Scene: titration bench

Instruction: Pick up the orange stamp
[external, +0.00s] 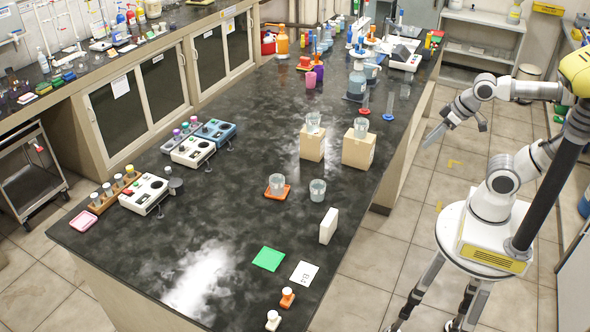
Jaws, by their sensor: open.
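The orange stamp (287,298) stands upright near the front right edge of the dark bench (225,235). It has an orange base and a small pale knob on top. A second, pale stamp (272,320) with an orange part stands just in front of it, nearer the edge. My gripper (429,139) is open and empty, off the right side of the bench over the floor, far from the stamp. The fingertips are small and dark in this view.
A white card (304,273) and a green sheet (268,258) lie behind the stamps. A white upright block (328,226), beakers (317,190) and two cardboard boxes (358,150) stand farther back along the right edge. The bench left of the green sheet is clear.

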